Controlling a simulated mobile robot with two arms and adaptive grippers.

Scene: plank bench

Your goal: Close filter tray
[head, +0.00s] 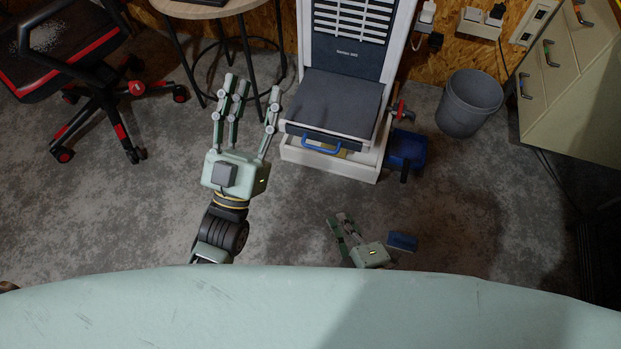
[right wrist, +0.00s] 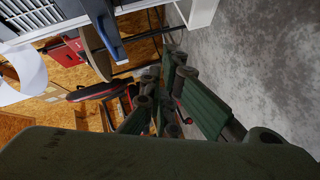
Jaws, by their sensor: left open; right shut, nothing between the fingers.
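The filter tray (head: 342,98) is a dark grey panel low on the front of a white and grey machine (head: 352,45). It juts out from the machine over the white base and has a blue handle (head: 320,146) on its front edge. My left gripper (head: 252,92) is open and empty, left of the tray, with its nearest finger close to the tray's left edge. Whether they touch I cannot tell. My right gripper (head: 341,218) is shut and empty, low in front of the machine and apart from the handle. Its fingers fill the middle of the right wrist view (right wrist: 178,70).
A blue box-like object (head: 407,150) and a red part (head: 398,110) are at the machine's right side. A grey bin (head: 468,103) and a drawer cabinet (head: 570,85) stand further right. A wheeled chair (head: 95,85) and a round table (head: 208,8) are left.

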